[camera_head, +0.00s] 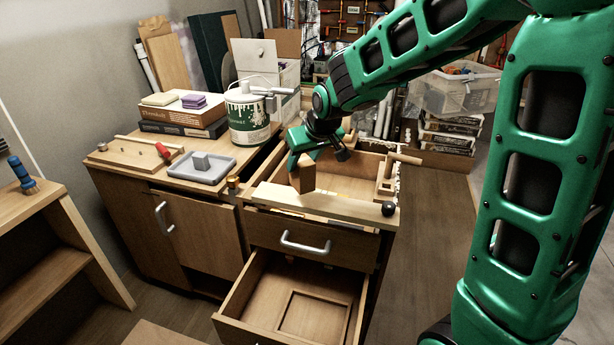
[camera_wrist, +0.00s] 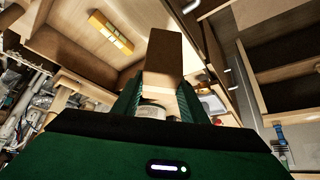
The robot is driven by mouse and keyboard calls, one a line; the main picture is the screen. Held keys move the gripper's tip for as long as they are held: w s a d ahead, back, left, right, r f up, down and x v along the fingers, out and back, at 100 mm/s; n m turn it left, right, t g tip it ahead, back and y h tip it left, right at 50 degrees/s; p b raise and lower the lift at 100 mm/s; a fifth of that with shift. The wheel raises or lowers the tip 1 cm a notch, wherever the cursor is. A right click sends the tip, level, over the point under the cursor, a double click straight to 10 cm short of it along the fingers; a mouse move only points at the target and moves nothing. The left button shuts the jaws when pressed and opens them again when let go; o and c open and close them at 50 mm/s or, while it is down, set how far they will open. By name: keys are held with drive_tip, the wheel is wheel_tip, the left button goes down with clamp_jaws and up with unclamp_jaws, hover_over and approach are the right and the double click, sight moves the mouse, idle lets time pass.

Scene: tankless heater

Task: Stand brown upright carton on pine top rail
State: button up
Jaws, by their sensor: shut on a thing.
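The brown carton (camera_head: 303,178) is a small upright block held in my gripper (camera_head: 304,159). In the wrist view the carton (camera_wrist: 164,58) stands between the two green fingers of my gripper (camera_wrist: 160,98), which is shut on it. The pine top rail (camera_head: 335,207) is a pale, narrow board along the front top of the drawer cabinet. The carton's lower end appears at the rail's back edge; I cannot tell whether it touches. The carton looks close to upright in the head view.
A black ball (camera_head: 388,209) sits at the rail's right end. A brass-coloured piece (camera_head: 233,185) is near its left end. Behind the rail is an open bay with a wooden clamp-like piece (camera_head: 391,172). A grey tray (camera_head: 202,170) and a paint can (camera_head: 248,118) stand left. A lower drawer (camera_head: 295,308) is open.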

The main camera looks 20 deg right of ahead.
sight(307, 175)
drive_tip(key=shift+w+d+f, duration=0.35)
drive_tip(key=shift+d+f, duration=0.15)
drive_tip(key=shift+d, duration=0.3)
drive_tip(key=shift+f, duration=2.05)
drive_tip(key=o, duration=1.1)
